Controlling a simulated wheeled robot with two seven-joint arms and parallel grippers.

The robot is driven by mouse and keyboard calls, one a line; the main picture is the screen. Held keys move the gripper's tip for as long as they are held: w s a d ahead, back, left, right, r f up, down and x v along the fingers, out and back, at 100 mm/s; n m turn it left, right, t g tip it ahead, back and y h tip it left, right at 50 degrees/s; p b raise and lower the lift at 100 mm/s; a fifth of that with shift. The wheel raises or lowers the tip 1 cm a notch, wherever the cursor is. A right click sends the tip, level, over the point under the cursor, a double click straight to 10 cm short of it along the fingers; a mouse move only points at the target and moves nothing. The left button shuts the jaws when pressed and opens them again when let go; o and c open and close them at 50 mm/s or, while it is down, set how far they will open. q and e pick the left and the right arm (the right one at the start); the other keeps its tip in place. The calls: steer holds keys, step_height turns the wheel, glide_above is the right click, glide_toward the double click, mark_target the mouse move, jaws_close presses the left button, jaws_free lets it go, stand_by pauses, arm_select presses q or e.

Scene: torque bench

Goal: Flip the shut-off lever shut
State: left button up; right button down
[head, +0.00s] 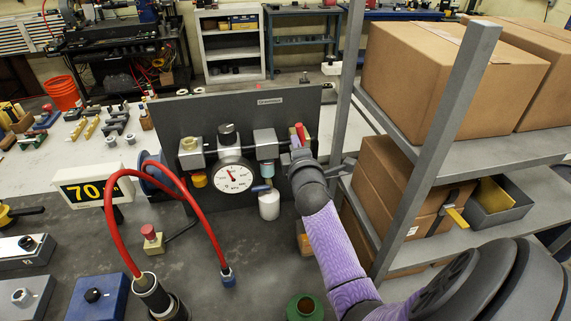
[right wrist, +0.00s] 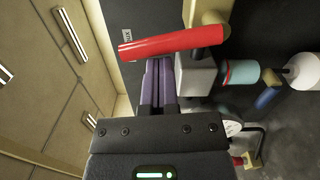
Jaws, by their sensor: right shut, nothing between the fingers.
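The shut-off lever (head: 300,132) is a red handle at the right end of the pipe run on the grey upright panel (head: 300,99). In the head view it points up, leaning slightly left. In the right wrist view the red lever (right wrist: 170,41) lies across the picture, just past my fingertips. My right gripper (head: 300,153) is at the lever's foot in the head view and partly hides the valve body. In the right wrist view its purple-grey fingers (right wrist: 157,65) are together and empty. I cannot tell whether they touch the lever. My left gripper is out of view.
A round gauge (head: 233,178) and pipe fittings sit left of the lever. A grey shelf post (head: 346,85) and cardboard boxes (head: 392,190) stand close on the right. A red hose (head: 110,205) arches at the left, beside the display reading 70 (head: 86,190).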

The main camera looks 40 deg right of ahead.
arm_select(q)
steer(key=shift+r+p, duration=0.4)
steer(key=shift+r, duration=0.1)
arm_select(e)
steer(key=shift+s+d+r+m, duration=0.2)
steer(key=shift+d+m, duration=0.2)
steer(key=shift+m, duration=0.5)
